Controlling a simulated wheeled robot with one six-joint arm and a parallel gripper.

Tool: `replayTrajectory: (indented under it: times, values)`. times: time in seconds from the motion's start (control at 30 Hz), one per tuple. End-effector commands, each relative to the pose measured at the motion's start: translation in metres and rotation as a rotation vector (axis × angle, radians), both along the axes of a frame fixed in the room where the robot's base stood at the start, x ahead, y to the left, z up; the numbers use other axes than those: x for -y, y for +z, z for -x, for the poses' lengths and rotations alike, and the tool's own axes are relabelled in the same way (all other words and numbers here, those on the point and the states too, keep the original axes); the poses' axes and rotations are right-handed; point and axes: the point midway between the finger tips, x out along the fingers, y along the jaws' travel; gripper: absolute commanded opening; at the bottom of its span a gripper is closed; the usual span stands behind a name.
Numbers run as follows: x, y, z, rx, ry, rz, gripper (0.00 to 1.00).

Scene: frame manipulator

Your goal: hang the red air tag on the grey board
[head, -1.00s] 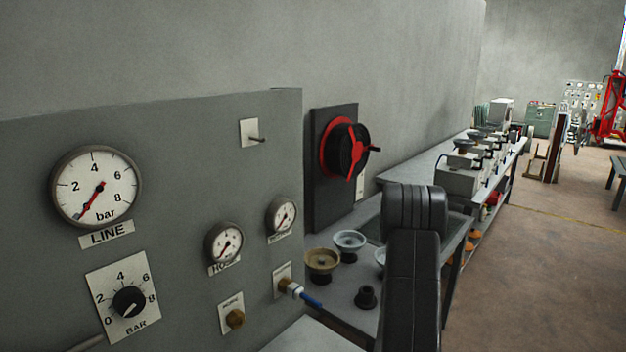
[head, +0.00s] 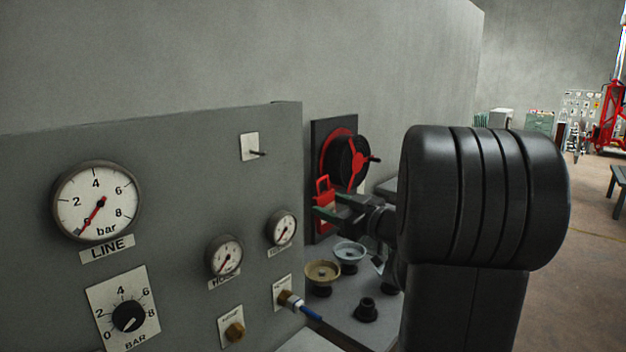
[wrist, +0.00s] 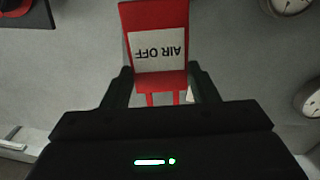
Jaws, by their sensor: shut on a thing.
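The red air tag (head: 323,187) is held upright in my gripper (head: 328,212) in the head view, in front of the dark plate with the red-and-black handwheel. In the wrist view the tag (wrist: 157,15) shows a white label reading AIR OFF, upside down, between the two fingers of my gripper (wrist: 160,76). The grey board (head: 200,175) fills the left of the head view. A small peg (head: 258,153) sticks out of a white plate near its upper right edge. The tag is apart from the peg, lower and to its right.
The board carries a large LINE gauge (head: 96,201), two small gauges, a BAR knob (head: 129,316) and a hose fitting (head: 290,300). The handwheel (head: 347,160) stands right of the board. Bowls (head: 322,273) sit on the bench below. My arm hides much of the bench.

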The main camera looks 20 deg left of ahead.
Motion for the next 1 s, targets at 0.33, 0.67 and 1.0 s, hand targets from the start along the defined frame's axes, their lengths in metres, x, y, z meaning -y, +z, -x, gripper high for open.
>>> replayTrajectory:
  times: [0.33,0.67,1.0]
  values:
    - [-0.014,0.073,0.067,0.038,0.073,0.008,0.32]
    - [-0.017,0.082,0.078,0.041,0.072,0.012,0.32]
    - [-0.036,0.08,0.073,0.041,0.073,0.01,0.32]
